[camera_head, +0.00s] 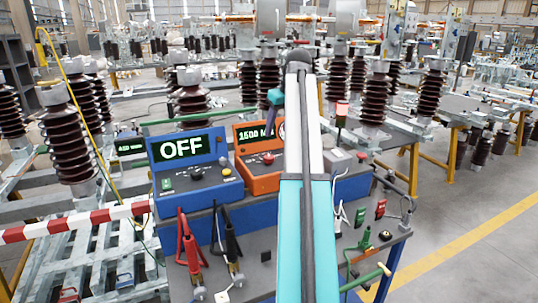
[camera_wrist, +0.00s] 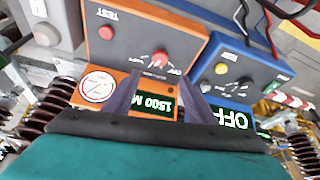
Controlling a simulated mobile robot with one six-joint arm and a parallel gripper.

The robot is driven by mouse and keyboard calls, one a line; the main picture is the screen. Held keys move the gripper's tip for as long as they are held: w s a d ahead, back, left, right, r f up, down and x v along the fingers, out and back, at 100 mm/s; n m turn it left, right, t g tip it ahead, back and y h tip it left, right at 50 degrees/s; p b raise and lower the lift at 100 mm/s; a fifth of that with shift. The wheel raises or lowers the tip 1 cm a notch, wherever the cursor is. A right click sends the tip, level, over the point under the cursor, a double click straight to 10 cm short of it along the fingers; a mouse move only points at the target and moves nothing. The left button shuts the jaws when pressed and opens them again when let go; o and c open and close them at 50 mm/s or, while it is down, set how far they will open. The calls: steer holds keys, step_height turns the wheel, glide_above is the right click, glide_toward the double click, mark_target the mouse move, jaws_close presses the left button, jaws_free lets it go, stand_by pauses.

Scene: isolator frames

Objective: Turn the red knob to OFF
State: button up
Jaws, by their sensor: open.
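The red knob (camera_head: 268,158) sits on the sloped face of an orange box (camera_head: 257,183), whose display reads "1500 M", cut off by my arm. In the wrist view the picture is upside down; the red knob (camera_wrist: 158,57) shows just beyond my fingertips, with small markings around it too blurred to read. My gripper (camera_wrist: 158,80) is open and empty, its two dark fingers spread either side of the knob's line, apart from it as far as I can tell. A red TEST button (camera_wrist: 105,32) is on the same panel. My arm hides the box's right part in the head view.
A blue box (camera_head: 195,180) with an "OFF" display stands left of the orange one. A striped red-white barrier (camera_head: 75,222) is at left. Brown insulators stand behind.

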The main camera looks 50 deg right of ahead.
mark_target(269, 156)
steer(key=shift+f, duration=0.1)
steer(key=shift+p+x, duration=1.15)
steer(key=shift+x, duration=5.6)
steer(key=c, duration=0.9)
steer(key=shift+a, duration=0.15)
steer(key=shift+c, duration=0.7)
